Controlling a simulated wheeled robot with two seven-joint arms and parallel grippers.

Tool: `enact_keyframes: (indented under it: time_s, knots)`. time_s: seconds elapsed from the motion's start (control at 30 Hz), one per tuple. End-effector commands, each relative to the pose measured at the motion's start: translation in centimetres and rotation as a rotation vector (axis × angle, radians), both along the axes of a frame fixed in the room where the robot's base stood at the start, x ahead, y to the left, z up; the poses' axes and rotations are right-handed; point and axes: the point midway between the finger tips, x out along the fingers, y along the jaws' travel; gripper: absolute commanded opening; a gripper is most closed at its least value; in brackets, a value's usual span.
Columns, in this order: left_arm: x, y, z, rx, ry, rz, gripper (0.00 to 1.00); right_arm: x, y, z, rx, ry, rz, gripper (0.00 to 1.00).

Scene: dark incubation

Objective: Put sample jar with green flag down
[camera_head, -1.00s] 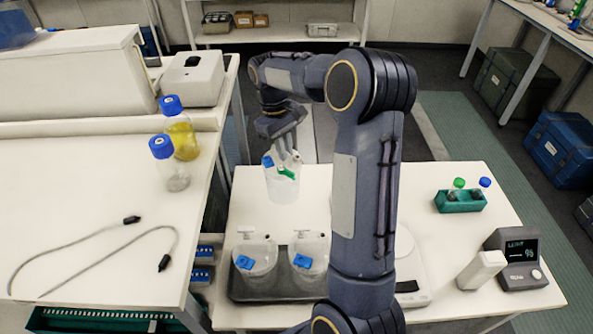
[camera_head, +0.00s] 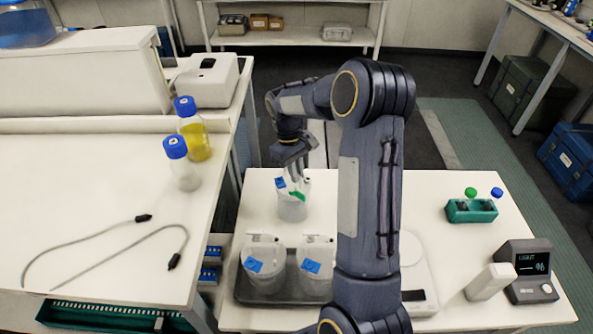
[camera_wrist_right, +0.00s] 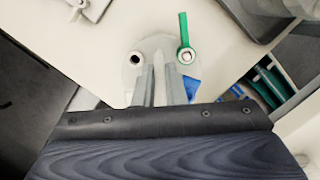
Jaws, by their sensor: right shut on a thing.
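The sample jar with the green flag (camera_head: 291,209) is a clear jar with a greyish lower part, a blue label and a green flag. It is upright over the back left of the white table; I cannot tell whether its base touches the tabletop. My right gripper (camera_head: 296,176) reaches down from above and is shut on the jar's top. In the right wrist view the jar's round lid (camera_wrist_right: 143,57), with a dark port and the green flag (camera_wrist_right: 183,30), lies under the fingers (camera_wrist_right: 160,84). My left gripper is not in view.
Two similar jars with blue labels (camera_head: 263,277) (camera_head: 314,268) stand in a dark tray (camera_head: 285,299) at the front. A white scale (camera_head: 418,271), a light meter (camera_head: 529,270) and a green rack (camera_head: 471,211) are to the right. A bench (camera_head: 95,200) borders the left.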

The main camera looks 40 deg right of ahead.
Motion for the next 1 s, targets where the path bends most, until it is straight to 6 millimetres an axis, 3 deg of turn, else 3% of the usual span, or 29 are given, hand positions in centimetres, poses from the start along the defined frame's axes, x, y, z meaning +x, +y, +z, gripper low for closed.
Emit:
enact_keyframes:
  time_s: [0.03, 0.17, 0.57, 1.0]
  knots:
    - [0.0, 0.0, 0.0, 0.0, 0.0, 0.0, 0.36, 0.0, 0.0, -0.1, 0.0, 0.001, 0.0, 0.14]
    - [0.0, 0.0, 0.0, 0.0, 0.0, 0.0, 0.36, 0.0, 0.0, -0.1, 0.0, 0.001, 0.0, 0.31]
    - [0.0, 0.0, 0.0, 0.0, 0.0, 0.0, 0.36, 0.1, 0.0, 0.7, -0.001, -0.001, 0.0, 0.32]
    - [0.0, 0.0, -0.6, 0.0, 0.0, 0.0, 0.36, 1.9, 0.2, 9.2, -0.001, -0.003, 0.0, 0.32]
